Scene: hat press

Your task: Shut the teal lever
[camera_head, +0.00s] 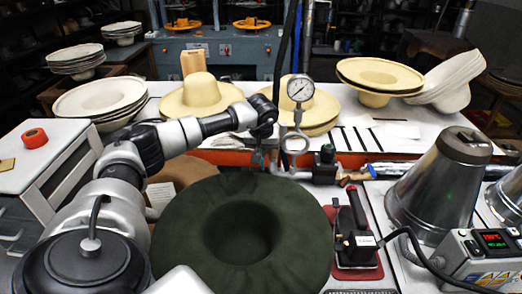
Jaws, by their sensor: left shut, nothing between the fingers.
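A small dark teal piece (258,157), which looks like the teal lever, shows at the left end of the pipe below the pressure gauge (300,88). It is small and partly covered, so its exact angle is hard to tell. My left gripper (262,139) reaches in from the left and points down just above it. The gripper is shut and empty, close to the lever; whether they touch I cannot tell. My right gripper is not in view.
A dark green felt hat (188,238) lies in front of the pipe. A red-based iron (352,232), a metal cone (440,190) and a control box (484,256) stand to the right. Straw hats (203,92) fill the table behind.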

